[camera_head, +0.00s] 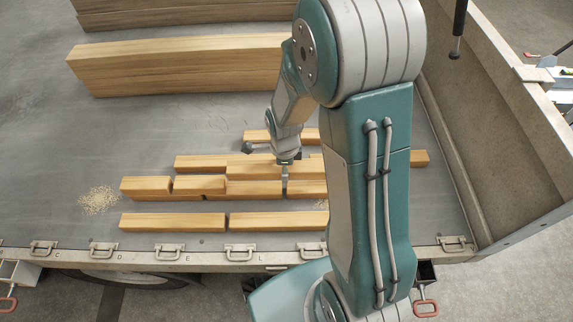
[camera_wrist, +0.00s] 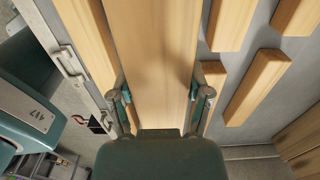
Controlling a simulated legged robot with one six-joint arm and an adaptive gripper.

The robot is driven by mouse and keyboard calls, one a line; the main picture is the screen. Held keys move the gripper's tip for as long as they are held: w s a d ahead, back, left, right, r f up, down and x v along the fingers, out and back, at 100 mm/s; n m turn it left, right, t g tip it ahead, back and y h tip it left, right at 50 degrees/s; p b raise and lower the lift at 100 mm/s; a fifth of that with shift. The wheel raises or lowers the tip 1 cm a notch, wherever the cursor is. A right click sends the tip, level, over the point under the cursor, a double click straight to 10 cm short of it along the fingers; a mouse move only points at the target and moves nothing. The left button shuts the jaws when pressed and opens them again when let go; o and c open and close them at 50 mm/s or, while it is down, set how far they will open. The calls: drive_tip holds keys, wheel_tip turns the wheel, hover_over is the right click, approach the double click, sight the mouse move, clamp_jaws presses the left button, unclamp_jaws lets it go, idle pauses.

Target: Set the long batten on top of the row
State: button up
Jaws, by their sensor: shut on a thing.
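My gripper (camera_head: 284,168) reaches down over the middle of the short timber pieces on the trailer deck. In the wrist view its two fingers (camera_wrist: 157,86) press on either side of a wide, pale wooden batten (camera_wrist: 150,45), which runs up out of the picture. In the head view the batten (camera_head: 250,169) lies level just over the row (camera_head: 145,186). My arm hides its right part. I cannot tell whether it touches the row beneath. The row is made of short blocks laid end to end with small gaps.
More short timbers lie in front (camera_head: 172,222) and behind (camera_head: 200,163). A thick beam stack (camera_head: 180,70) lies at the back left. Sawdust (camera_head: 98,200) is on the deck. The right side wall (camera_head: 500,120) and the front edge with latches (camera_head: 130,254) bound the deck.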

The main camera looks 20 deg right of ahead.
drive_tip(key=shift+s+d, duration=0.15)
drive_tip(key=shift+d, duration=0.15)
drive_tip(key=shift+a+f, duration=0.25)
drive_tip(key=shift+a, duration=0.25)
drive_tip(key=shift+a+f, duration=0.25)
drive_tip(key=shift+a, duration=0.2)
drive_tip(key=shift+a+f, duration=0.25)
drive_tip(key=shift+f, duration=0.05)
drive_tip(key=shift+d+f, duration=0.1)
drive_tip(key=shift+f, duration=0.2)
drive_tip(key=shift+d+f, duration=0.85)
drive_tip(key=shift+d, duration=0.25)
drive_tip(key=shift+f, duration=0.3)
drive_tip(key=shift+a+f, duration=0.1)
drive_tip(key=shift+f, duration=0.15)
drive_tip(key=shift+a+f, duration=0.7)
drive_tip(key=shift+a, duration=0.05)
drive_tip(key=shift+f, duration=0.15)
drive_tip(key=shift+d, duration=0.6)
drive_tip(key=o, duration=1.3)
drive_tip(key=shift+o, duration=0.3)
drive_tip(key=shift+a, duration=0.4)
